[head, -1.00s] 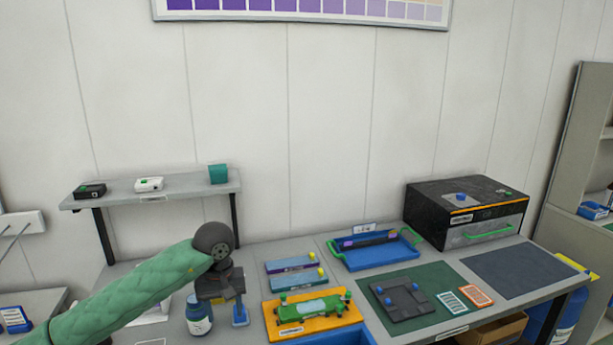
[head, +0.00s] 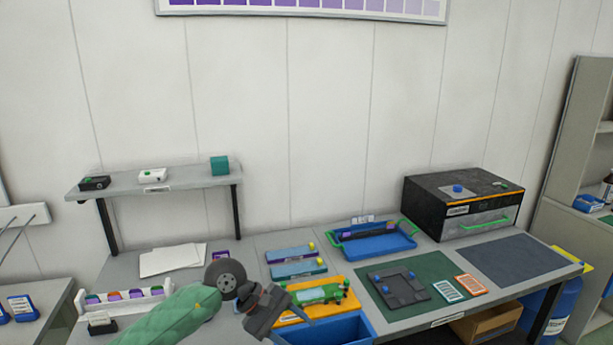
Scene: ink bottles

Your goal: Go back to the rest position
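My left arm comes in from the lower left in a green quilted sleeve. Its dark gripper (head: 293,325) hangs over the front of the bench, by the blue open bin (head: 345,330) and the orange board (head: 335,308). Its blue-grey fingers look spread apart, with nothing seen between them; the lower finger is partly cut off. My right gripper is not in view. No ink bottle shows where the arm now covers the bench.
A white rack (head: 155,293) with coloured items stands at the left, near my forearm. A raised shelf (head: 205,178) is behind. The blue tray (head: 372,252), green mat (head: 432,268) and black drawer box (head: 465,210) lie right. The dark mat (head: 518,266) is clear.

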